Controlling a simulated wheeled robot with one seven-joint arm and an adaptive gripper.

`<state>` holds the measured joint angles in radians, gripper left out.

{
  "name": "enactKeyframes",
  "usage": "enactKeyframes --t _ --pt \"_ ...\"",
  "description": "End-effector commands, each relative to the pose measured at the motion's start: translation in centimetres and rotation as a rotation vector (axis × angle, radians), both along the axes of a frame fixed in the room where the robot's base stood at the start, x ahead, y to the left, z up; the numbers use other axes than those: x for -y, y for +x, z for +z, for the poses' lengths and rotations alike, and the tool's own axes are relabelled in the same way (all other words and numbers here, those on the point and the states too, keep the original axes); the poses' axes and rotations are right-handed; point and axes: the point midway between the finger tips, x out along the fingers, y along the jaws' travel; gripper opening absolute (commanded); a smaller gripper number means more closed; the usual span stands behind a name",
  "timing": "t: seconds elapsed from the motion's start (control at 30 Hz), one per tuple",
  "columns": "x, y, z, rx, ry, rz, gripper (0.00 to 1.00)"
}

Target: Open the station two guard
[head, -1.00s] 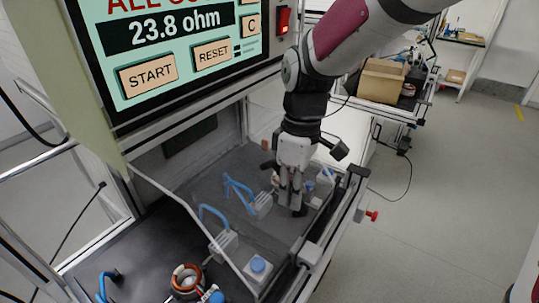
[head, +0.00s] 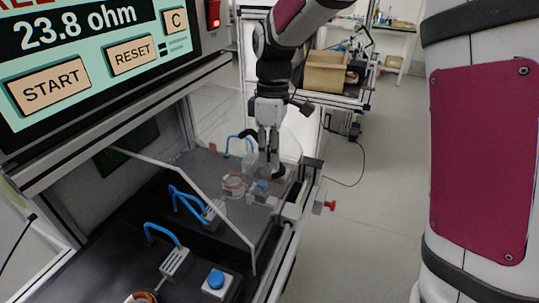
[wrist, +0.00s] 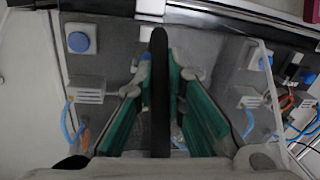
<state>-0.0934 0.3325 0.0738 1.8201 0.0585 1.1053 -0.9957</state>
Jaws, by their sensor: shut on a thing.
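The station guard is a clear panel (head: 215,205) with a pale edge, over the middle of the bench; whether it is lifted at all is hard to tell. In the wrist view its clear edge (wrist: 272,75) runs down the right side. My gripper (head: 272,170) points down at the bench's right side, beyond the near edge of the panel. In the wrist view my gripper's green-padded fingers (wrist: 160,125) are shut on a black bar-like handle (wrist: 159,75) that runs upright through the middle. The fingertips and the handle's ends are partly hidden.
A blue clamp (head: 183,200) and a copper-ringed stator (head: 234,184) show through the panel. A nearer clamp (head: 172,260) and blue button (head: 217,279) stand in front. The test screen (head: 90,55) overhangs at left. A red knob (head: 330,206) sticks out right of the bench; open floor lies beyond.

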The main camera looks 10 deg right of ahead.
Motion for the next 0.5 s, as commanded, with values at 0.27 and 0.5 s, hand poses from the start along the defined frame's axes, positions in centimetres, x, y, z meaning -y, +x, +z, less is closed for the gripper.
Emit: enactKeyframes --t 0.27,0.5 --pt "0.27 0.55 0.20 0.018 -0.003 -0.002 0.32" --pt "0.18 0.39 0.21 0.013 -0.002 -0.002 0.32"
